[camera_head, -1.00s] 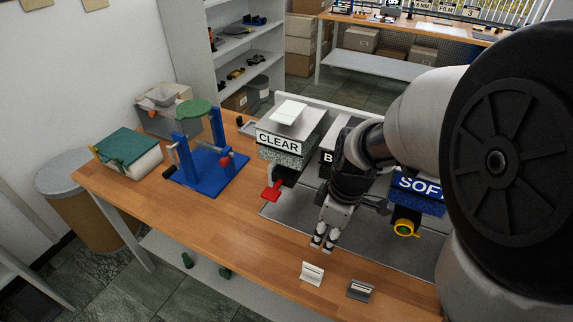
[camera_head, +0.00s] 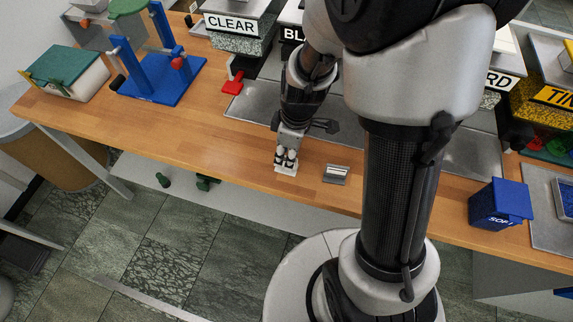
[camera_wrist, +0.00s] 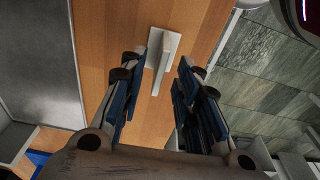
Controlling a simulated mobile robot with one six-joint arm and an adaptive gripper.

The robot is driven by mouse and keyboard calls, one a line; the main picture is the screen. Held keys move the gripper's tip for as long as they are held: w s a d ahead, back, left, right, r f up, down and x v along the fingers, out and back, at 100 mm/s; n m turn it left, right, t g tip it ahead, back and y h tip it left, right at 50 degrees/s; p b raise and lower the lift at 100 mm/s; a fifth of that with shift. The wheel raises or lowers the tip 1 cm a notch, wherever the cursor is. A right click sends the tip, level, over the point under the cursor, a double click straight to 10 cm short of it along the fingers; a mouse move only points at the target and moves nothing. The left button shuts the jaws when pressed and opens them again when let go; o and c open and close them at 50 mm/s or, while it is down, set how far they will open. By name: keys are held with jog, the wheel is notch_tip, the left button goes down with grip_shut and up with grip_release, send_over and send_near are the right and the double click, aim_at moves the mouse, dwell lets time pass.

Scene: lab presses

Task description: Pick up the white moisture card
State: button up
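The white moisture card (camera_head: 286,172) is a small white piece with a flat base and a raised upright part, on the wooden table near its front edge. My gripper (camera_head: 287,158) is directly over it in the head view and hides part of it. In the wrist view the white card (camera_wrist: 162,50) lies ahead of and between the fingertips of my gripper (camera_wrist: 159,68). The fingers are apart, with gaps to the card's upright part on both sides. I cannot tell how far down they reach beside it.
A similar grey card piece (camera_head: 336,174) lies just to the right. A blue bin (camera_head: 499,204) stands further right at the table edge. A blue stand (camera_head: 160,80) and a red-handled CLEAR press (camera_head: 232,24) are to the left and back. The wooden table (camera_head: 190,135) is clear left of the card.

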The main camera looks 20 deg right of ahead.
notch_tip(320, 180, down, 2)
jog(key=shift+r, duration=0.1)
jog(key=shift+c, duration=0.6)
grip_shut()
